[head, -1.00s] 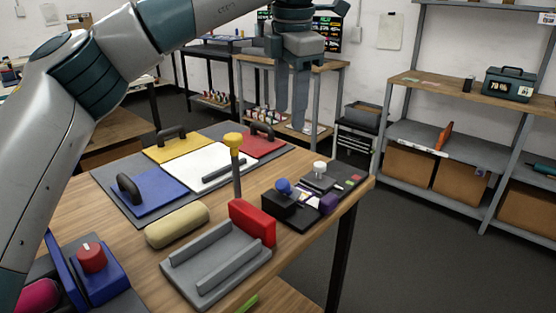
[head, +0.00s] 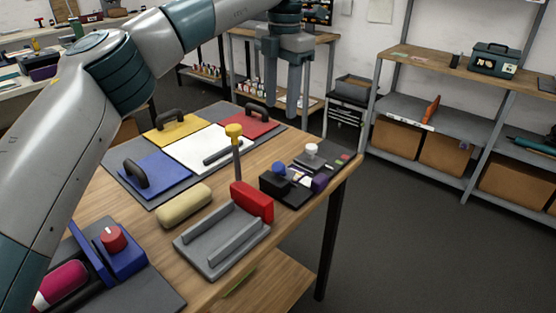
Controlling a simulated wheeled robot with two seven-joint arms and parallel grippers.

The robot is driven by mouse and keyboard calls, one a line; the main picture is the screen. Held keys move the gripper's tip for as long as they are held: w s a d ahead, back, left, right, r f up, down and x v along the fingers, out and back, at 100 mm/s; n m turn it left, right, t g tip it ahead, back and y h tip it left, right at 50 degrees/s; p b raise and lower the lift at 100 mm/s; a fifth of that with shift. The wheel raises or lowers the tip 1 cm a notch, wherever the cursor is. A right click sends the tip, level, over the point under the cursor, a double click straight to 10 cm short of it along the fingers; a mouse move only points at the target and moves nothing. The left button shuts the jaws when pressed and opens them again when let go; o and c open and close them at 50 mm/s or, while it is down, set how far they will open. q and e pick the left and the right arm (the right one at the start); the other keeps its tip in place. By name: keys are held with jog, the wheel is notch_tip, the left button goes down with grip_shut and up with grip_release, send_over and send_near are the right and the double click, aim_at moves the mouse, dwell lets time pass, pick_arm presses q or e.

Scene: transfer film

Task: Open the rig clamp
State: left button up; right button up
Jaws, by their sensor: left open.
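What looks like the rig clamp is a grey channel-shaped base (head: 222,246) with a red block (head: 252,202) at its back right end. A thin lever with a yellow knob (head: 234,131) stands upright just behind it; I cannot tell how its foot joins the base. My left gripper (head: 282,100) is open and empty, pointing down. In the picture it appears above and to the right of the yellow knob, apart from it, near the table's far edge. My right gripper is not in view.
A beige rounded block (head: 183,204) lies left of the base. A mat with coloured panels and black handles (head: 134,174) is behind. A small black device with knobs (head: 290,186) stands right. A blue unit with a red knob (head: 113,239) is front left. Floor right of the table is clear.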

pick_arm(q)
jog(key=p, duration=0.2)
send_over(278, 165)
notch_tip(278, 165, down, 12)
jog(key=shift+s+d, duration=0.1)
notch_tip(278, 165, down, 4)
jog(key=shift+r+p, duration=0.2)
jog(key=shift+p, duration=0.25)
jog(key=shift+f, duration=0.8)
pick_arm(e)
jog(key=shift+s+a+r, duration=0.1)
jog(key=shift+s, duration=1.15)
